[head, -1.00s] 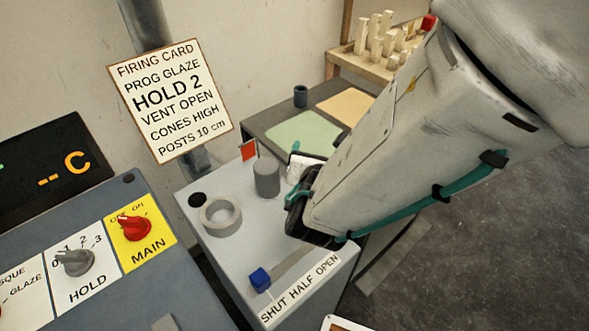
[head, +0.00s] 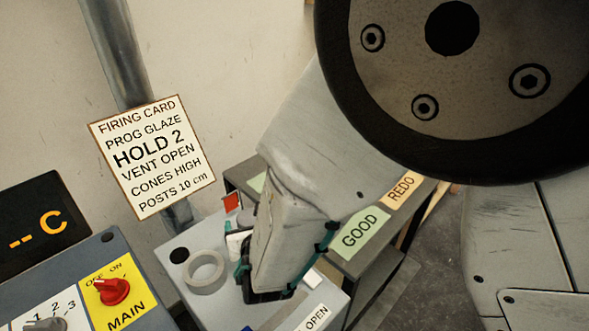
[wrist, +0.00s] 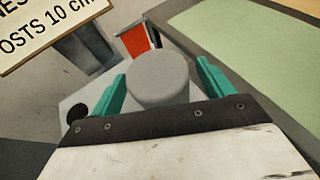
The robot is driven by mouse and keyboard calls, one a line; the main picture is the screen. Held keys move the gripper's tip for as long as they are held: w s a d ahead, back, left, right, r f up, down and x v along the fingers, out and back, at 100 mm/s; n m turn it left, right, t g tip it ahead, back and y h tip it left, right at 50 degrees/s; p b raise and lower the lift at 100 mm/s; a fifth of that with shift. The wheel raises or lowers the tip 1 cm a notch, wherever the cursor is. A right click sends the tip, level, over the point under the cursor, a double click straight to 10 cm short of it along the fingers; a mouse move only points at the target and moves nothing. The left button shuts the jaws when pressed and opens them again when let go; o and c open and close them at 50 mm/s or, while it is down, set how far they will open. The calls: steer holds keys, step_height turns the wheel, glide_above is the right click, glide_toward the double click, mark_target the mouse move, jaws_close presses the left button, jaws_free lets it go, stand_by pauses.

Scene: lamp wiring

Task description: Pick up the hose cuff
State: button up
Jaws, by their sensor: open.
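A short solid grey cylinder (wrist: 158,80), which I take to be the hose cuff, stands between the two teal fingers of my gripper (wrist: 162,70) in the wrist view. The fingers are apart, one on each side, with a gap showing on the right; contact on the left is hard to judge. A pale grey open ring (head: 205,272) lies on the box, left of the gripper.
A red flag (head: 232,202) stands behind the gripper. A dark round hole (head: 179,255) is in the box top. The control panel (head: 75,270) with a red MAIN knob (head: 113,291) is at left. A table with a green GOOD mat (head: 360,232) is at right.

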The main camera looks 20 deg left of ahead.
steer(key=c, duration=1.1)
steer(key=shift+c, duration=0.2)
steer(key=shift+r, duration=0.1)
